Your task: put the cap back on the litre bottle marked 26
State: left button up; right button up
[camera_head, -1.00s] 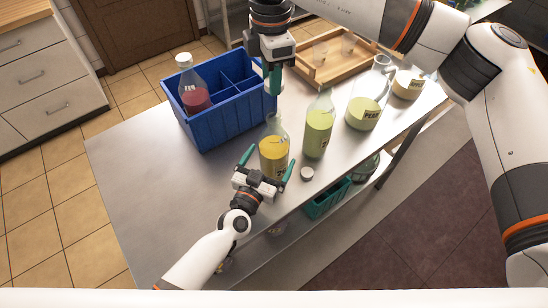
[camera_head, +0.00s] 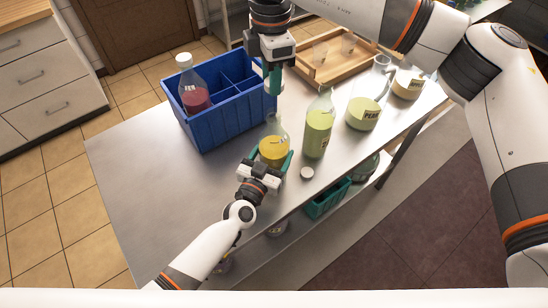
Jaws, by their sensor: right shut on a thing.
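A clear bottle of yellow liquid (camera_head: 273,150) stands upright near the front of the metal table with its neck bare. Its marking is hidden now by my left gripper (camera_head: 268,162), whose teal fingers reach around both sides of it; whether they press on it I cannot tell. My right gripper (camera_head: 274,84) points down above that bottle, shut on a small pale thing that looks like a cap (camera_head: 274,90), mostly hidden by the fingers. A white cap (camera_head: 307,173) lies on the table right of the yellow bottle.
A taller yellow-green bottle (camera_head: 318,130) stands just right. A blue divided crate (camera_head: 222,124) with a red bottle (camera_head: 193,90) stands behind left. Pear-labelled vessels (camera_head: 363,114) and a wooden tray (camera_head: 335,70) are at the back right. The table's left part is clear.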

jog(key=shift+f, duration=2.5)
jog(key=shift+f, duration=0.9)
jog(key=shift+f, duration=0.5)
pick_arm(q)
jog(key=c, duration=0.5)
pick_arm(e)
jog(key=shift+f, duration=0.1)
jog(key=m, duration=0.6)
jog(key=shift+w, duration=0.2)
jog(key=o, duration=0.9)
jog(key=shift+o, duration=0.2)
